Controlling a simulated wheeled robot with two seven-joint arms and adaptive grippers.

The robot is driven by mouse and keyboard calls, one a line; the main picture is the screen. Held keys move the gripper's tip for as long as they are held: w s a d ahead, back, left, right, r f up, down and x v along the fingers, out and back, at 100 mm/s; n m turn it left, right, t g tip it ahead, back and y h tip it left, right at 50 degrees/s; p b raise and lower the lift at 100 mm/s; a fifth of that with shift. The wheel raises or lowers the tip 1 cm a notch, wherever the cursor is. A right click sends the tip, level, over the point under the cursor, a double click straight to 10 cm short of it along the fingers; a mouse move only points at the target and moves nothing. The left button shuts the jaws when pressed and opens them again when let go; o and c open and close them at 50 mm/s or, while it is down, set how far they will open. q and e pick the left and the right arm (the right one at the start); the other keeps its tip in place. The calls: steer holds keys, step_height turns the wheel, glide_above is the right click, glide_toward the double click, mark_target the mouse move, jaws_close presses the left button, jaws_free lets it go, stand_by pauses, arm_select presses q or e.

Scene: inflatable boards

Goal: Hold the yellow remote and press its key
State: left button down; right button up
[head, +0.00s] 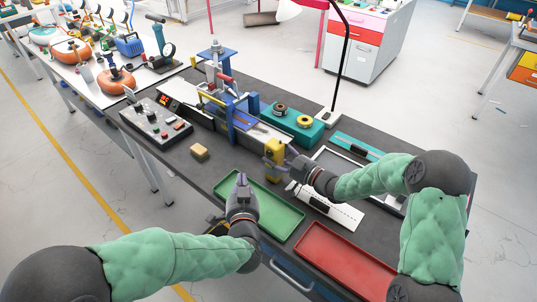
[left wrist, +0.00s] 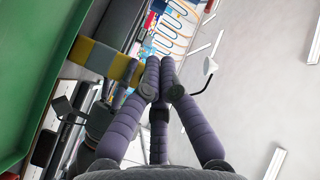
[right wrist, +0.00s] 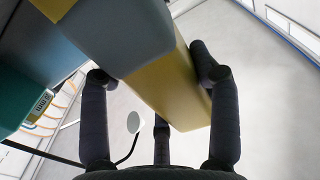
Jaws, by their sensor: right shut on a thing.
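The yellow remote (head: 275,151) is a boxy yellow and grey body, upright above the bench in the head view. My right gripper (head: 287,156) is shut on it from the right. In the right wrist view the remote (right wrist: 168,88) fills the space between the fingers. My left gripper (head: 241,181) is over the green tray, lower left of the remote and apart from it. In the left wrist view its fingertips (left wrist: 160,70) meet with nothing between them, and the remote (left wrist: 105,62) shows behind and to the left. I cannot make out the key.
A green tray (head: 285,222) and a red tray (head: 345,262) lie at the bench's near edge. A blue press frame (head: 232,120), a teal box with rings (head: 292,128) and a lamp (head: 346,50) stand behind.

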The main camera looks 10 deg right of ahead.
mark_target(270, 154)
stand_by(0.3)
arm_select(q)
steer(key=w+d, duration=0.5)
steer(key=d, duration=0.2)
steer(key=shift+w, duration=0.15)
steer(key=shift+w+d, duration=0.1)
stand_by(1.6)
steer(key=shift+w+d, duration=0.15)
steer(key=shift+d, duration=0.1)
